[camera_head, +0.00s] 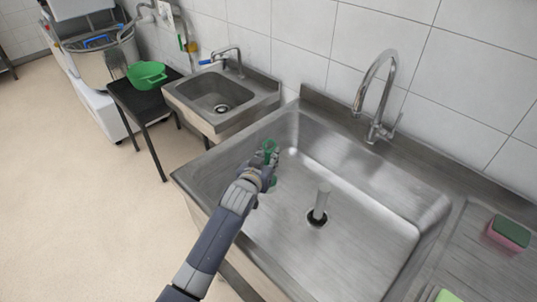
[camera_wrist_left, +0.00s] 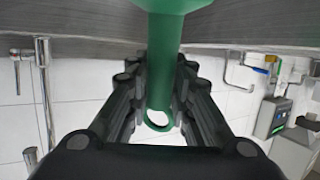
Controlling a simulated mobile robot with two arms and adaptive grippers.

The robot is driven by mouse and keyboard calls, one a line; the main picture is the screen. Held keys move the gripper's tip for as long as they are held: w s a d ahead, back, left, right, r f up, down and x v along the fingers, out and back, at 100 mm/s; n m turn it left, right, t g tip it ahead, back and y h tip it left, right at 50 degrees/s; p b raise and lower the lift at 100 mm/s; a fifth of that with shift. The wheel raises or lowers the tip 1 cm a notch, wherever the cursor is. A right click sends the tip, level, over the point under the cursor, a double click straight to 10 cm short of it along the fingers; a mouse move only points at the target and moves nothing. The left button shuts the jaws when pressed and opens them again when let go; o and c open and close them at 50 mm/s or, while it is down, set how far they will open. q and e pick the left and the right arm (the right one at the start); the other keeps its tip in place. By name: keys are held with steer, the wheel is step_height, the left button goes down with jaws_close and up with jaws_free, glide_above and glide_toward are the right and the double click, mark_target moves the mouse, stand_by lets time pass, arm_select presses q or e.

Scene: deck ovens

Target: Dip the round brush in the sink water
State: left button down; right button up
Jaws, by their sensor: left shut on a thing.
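My left gripper (camera_head: 262,172) is shut on the green round brush (camera_head: 270,150) and holds it over the left part of the large steel sink (camera_head: 395,218). The ring end of the handle points up above the fingers. A little green shows below the hand, but the brush head is mostly hidden. In the left wrist view the green handle (camera_wrist_left: 163,60) runs between both fingers (camera_wrist_left: 160,85), with its ring beyond them. A grey standpipe (camera_head: 321,202) stands in the sink. I cannot tell the water level, or whether the brush touches water. My right gripper is not in view.
A tall curved tap (camera_head: 378,95) stands behind the sink. A green and pink sponge (camera_head: 509,232) lies on the right drainboard.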

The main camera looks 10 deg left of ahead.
mark_target(269, 151)
arm_select(q)
steer(key=shift+f+b, duration=2)
steer(key=shift+f, duration=1.25)
steer(key=shift+r, duration=0.2)
steer(key=shift+r+p, duration=0.6)
steer(key=shift+p, duration=0.25)
step_height(269, 151, up, 10)
steer(key=p, duration=0.9)
steer(key=shift+f, duration=0.25)
step_height(269, 151, up, 6)
steer(key=p, duration=0.6)
steer(key=shift+r, duration=0.25)
